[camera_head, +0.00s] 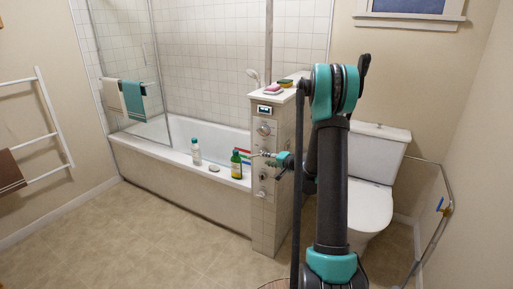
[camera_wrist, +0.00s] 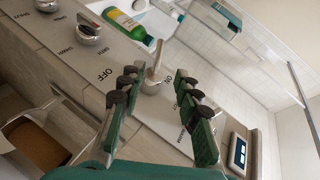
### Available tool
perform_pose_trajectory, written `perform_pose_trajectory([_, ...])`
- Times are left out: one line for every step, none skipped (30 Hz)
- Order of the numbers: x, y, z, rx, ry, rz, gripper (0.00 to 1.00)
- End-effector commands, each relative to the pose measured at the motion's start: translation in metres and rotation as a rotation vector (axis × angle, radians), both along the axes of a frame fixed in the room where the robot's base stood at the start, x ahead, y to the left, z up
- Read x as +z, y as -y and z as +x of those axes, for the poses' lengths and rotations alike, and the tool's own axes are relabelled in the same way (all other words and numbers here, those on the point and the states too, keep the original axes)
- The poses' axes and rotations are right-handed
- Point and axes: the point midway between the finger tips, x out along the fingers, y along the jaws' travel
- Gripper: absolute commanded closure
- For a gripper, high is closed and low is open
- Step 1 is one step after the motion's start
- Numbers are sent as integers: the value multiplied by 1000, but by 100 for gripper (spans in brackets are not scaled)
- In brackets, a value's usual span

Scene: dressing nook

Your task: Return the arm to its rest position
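My gripper (camera_head: 277,160) is at the side of the tiled control pillar (camera_head: 265,225) in the head view, beside a silver lever. In the wrist view my gripper (camera_wrist: 158,72) is open, its two dark green fingers spread apart. The metal lever (camera_wrist: 154,76) shows in the gap between the fingertips, near the printed words OFF and ON. There is visible space on both sides of it; I cannot tell how deep it lies between them. My arm (camera_head: 331,185) stretches forward from the front of the head view and bends at a high elbow.
A toilet (camera_head: 372,190) stands right of my arm. A bathtub (camera_head: 185,172) with a green bottle (camera_head: 236,164) and a white bottle (camera_head: 196,151) on its rim is left of the pillar. A pink-topped item (camera_head: 271,90) lies on the pillar. The left floor is clear.

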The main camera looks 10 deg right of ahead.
Motion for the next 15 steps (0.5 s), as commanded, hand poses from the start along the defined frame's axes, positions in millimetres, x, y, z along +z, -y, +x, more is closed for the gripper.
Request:
perform_pose_trajectory([4,-5,-7,11,-7,-17,67])
perform_pose_trajectory([6,-8,-12,20,-14,-31,67])
perform_pose_trajectory([9,-12,-21,33,-24,-57,67])
perform_pose_trajectory([11,-16,-28,43,-32,-78,67])
perform_pose_trajectory([14,-19,-36,56,-41,-100,67])
perform_pose_trajectory([17,-24,-49,72,-56,-134,67])
perform_pose_trajectory([19,-28,-58,85,-67,-160,67])
perform_pose_trajectory([21,-31,-68,99,-78,-186,67])
perform_pose_trajectory([23,-35,-82,116,-93,-221,67])
perform_pose_trajectory([24,-38,-92,128,-105,-247,67])
perform_pose_trajectory([25,-40,-103,140,-116,-274,67])
perform_pose_trajectory([26,-42,-117,156,-131,-309,67])
perform_pose_trajectory([26,-44,-128,167,-142,-335,67])
perform_pose_trajectory([26,-46,-139,180,-154,-361,67])
perform_pose_trajectory([27,-47,-154,195,-169,-396,67])
